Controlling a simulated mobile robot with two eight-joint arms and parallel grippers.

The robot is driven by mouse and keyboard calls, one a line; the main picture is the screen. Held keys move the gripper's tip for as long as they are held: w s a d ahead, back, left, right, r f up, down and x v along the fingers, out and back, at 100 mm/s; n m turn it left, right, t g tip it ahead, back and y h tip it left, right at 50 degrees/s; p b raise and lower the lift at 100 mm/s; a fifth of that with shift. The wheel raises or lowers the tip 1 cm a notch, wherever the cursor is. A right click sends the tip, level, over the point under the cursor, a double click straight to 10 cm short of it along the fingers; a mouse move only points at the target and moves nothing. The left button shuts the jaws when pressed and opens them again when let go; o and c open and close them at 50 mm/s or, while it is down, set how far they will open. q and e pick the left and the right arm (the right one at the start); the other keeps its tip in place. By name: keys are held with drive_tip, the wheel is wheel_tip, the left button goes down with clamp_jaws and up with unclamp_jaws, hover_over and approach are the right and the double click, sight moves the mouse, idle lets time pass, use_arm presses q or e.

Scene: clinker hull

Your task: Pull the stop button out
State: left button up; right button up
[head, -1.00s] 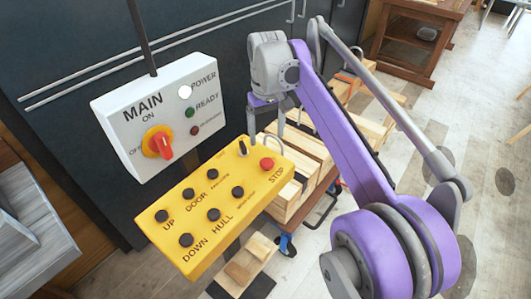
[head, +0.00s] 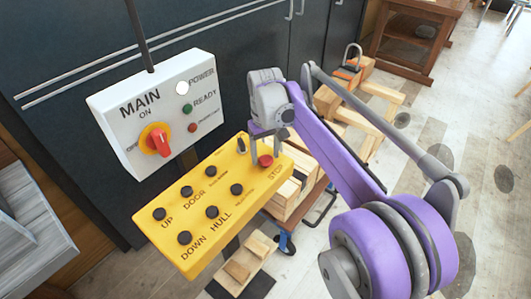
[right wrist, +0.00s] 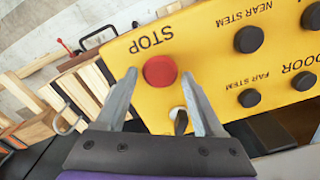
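The red stop button (head: 265,160) sits at the right end of the yellow control box (head: 160,235), beside the word STOP. My right gripper (head: 266,154) is over that end of the box, pointing down at the button. In the right wrist view the button (right wrist: 160,72) shows between the two open fingertips (right wrist: 160,88), with yellow surface visible on both sides. I cannot tell whether the fingers touch it or how far down they reach around it. My left gripper is not in view.
A black switch (head: 241,145) stands close to the stop button, by the fingers. Several black buttons, such as UP (head: 159,214), are on the same box. A white main panel (head: 115,110) with a red rotary switch (head: 159,141) is behind left. Timber (head: 310,165) lies behind right.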

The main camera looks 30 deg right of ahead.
sight(266, 157)
clamp_jaws()
drive_tip(key=shift+r+p, duration=0.35)
drive_tip(key=shift+r, duration=0.3)
drive_tip(key=shift+f, duration=0.15)
drive_tip(key=shift+o, duration=1.1)
unclamp_jaws()
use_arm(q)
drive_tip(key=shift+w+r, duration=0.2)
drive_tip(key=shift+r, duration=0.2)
use_arm(e)
drive_tip(key=shift+o, duration=0.5)
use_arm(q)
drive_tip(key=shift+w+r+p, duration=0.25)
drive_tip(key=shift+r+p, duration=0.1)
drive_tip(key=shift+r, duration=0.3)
use_arm(e)
wheel_tip(266, 157, up, 11)
